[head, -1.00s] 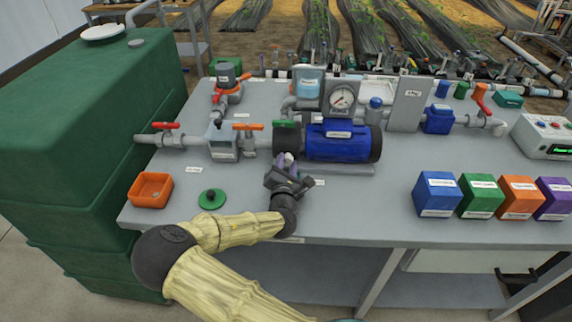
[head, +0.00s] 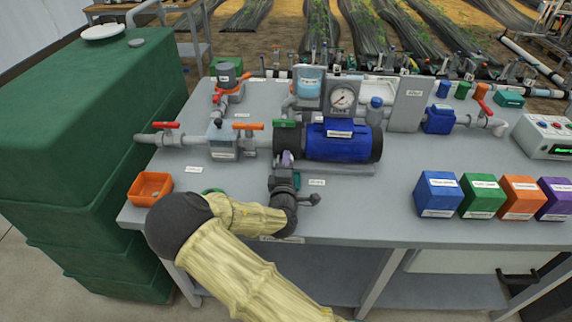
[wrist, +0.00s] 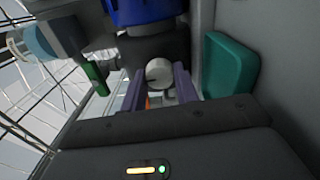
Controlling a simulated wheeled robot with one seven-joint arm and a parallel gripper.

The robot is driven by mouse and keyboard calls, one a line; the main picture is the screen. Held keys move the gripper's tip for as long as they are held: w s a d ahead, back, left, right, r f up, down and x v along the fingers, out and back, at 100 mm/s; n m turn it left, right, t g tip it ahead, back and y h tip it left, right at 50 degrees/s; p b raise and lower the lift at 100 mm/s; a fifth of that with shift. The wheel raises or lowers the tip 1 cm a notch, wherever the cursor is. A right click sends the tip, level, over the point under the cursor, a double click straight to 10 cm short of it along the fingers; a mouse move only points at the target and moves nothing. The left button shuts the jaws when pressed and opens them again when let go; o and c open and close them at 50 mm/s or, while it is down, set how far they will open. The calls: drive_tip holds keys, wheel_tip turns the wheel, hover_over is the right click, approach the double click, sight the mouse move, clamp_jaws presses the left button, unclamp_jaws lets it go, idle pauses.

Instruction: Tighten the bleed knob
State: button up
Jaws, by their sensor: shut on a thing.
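The bleed knob (wrist: 159,73) is a small, light grey round knob with a dark mark, seen in the wrist view. The two purple fingers of my gripper (wrist: 159,86) stand on either side of it and are shut on it. In the head view my gripper (head: 287,158) is at the lower front of the blue pump (head: 340,143), by its dark left end. The knob is hidden there behind the fingers and wrist.
An orange tray (head: 150,188) sits at the table's left edge. A green disc (head: 212,190) is mostly hidden behind my arm. Blue, green, orange and purple boxes stand at right. A red-handled valve (head: 165,125) is on the pipe at left. The table front right of my gripper is clear.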

drive_tip(key=shift+m, duration=0.5)
drive_tip(key=o, duration=1)
drive_tip(key=s, duration=0.5)
drive_tip(key=s+p, duration=0.1)
drive_tip(key=s, duration=1)
drive_tip(key=shift+s+a+r+p, duration=0.1)
drive_tip(key=shift+a+r+p, duration=0.05)
drive_tip(key=shift+a+p, duration=0.2)
drive_tip(key=shift+s, duration=0.6)
drive_tip(key=shift+f, duration=0.2)
